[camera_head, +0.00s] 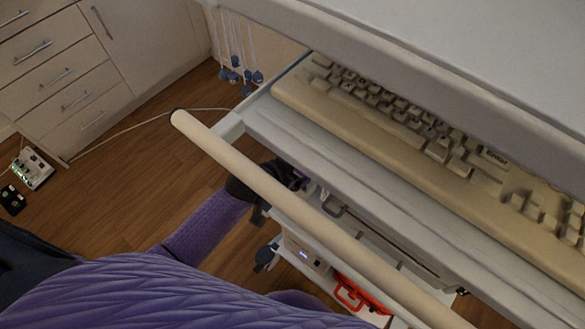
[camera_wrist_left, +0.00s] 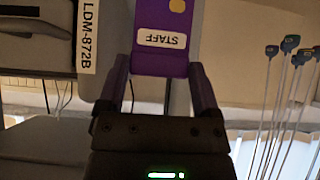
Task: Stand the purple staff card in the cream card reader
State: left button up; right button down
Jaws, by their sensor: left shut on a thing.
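The purple staff card (camera_wrist_left: 160,50) shows in the left wrist view, with its white STAFF label upside down. My left gripper (camera_wrist_left: 160,85) is shut on it, one finger at each side. In the head view my left gripper (camera_head: 292,180) is partly hidden behind the cart's pale handle bar, and only a small purple patch shows at its tip. A cream box with a small lit blue display (camera_head: 304,256) sits lower on the cart, partly covered by the bar; I cannot tell whether it is the card reader. My right gripper is not in view.
The cart's handle bar (camera_head: 300,213) crosses in front of my left gripper. A cream keyboard (camera_head: 400,125) lies on the tray above. A red-orange item (camera_head: 358,292) sits on a lower shelf. Blue-ended cords (camera_head: 236,75) hang behind. A grey device labelled LDM-872B (camera_wrist_left: 87,38) is beside the card.

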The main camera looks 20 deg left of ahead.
pick_arm(q)
jog(key=shift+f, duration=0.3)
jog(key=shift+f+b, duration=0.35)
jog(key=shift+f, duration=0.1)
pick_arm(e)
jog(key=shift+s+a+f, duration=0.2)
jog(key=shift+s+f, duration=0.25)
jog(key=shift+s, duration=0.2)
pick_arm(q)
jog(key=shift+f, duration=0.15)
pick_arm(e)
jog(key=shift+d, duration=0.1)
